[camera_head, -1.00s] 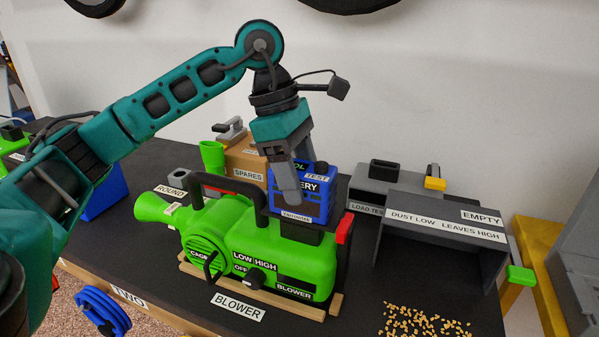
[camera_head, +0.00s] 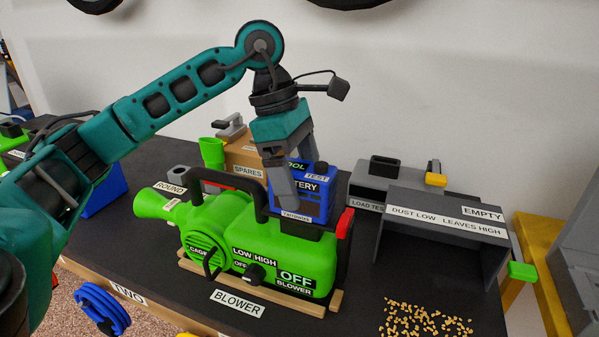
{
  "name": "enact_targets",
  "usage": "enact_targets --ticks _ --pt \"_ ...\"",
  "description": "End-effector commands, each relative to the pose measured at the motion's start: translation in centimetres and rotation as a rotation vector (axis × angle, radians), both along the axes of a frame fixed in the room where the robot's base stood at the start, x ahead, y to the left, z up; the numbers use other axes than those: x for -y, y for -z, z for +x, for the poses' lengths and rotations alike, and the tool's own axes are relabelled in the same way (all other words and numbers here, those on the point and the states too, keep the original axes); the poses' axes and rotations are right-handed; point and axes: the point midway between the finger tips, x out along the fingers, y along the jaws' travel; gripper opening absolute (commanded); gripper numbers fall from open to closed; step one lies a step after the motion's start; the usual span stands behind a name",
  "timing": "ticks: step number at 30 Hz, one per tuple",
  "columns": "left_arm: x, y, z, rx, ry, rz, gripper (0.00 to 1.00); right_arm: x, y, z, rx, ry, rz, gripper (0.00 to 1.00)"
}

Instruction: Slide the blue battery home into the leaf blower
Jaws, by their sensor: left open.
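The blue battery (camera_head: 318,188) stands upright at the back end of the green leaf blower (camera_head: 225,235), above its dark top block (camera_head: 299,228). Its lower edge is partly hidden, so I cannot tell how deep it sits. The blower's small screen (camera_head: 296,278) is lit and reads OFF. My left gripper (camera_head: 287,190) points down at the battery's left front side, open, with one finger clear in front and the other mostly hidden. I cannot tell whether a finger touches the battery. My right gripper is not in view.
The blower rests on wooden strips (camera_head: 318,306) on the dark bench. A cardboard SPARES box (camera_head: 246,160) stands behind. A grey bin (camera_head: 440,215) marked EMPTY and a grey load tester (camera_head: 370,190) stand right. Loose pellets (camera_head: 420,320) lie at the front right.

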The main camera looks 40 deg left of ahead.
Motion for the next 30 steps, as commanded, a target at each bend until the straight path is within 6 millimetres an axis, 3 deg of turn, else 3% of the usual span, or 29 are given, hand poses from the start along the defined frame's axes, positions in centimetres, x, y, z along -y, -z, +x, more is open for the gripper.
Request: enact_targets --ticks 2,4,6,15,21,30 --pt "0.0 0.0 0.0 0.001 0.0 -0.001 0.92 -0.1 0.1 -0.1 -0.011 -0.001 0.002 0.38" --pt "0.0 0.0 0.0 0.001 0.0 -0.001 0.92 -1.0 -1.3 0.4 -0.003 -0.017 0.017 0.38" --pt "-0.4 -1.7 0.0 0.007 -0.002 -0.002 0.92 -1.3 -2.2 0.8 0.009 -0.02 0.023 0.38" --pt "-2.5 -8.6 -0.4 0.008 -0.001 -0.003 0.92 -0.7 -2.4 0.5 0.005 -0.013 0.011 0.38" --pt "-3.5 -11.7 -0.7 0.006 -0.001 -0.001 0.92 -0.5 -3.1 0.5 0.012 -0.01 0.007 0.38" --pt "-3.8 -12.5 -0.8 0.003 0.0 -0.001 0.92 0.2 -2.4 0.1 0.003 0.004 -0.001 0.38"
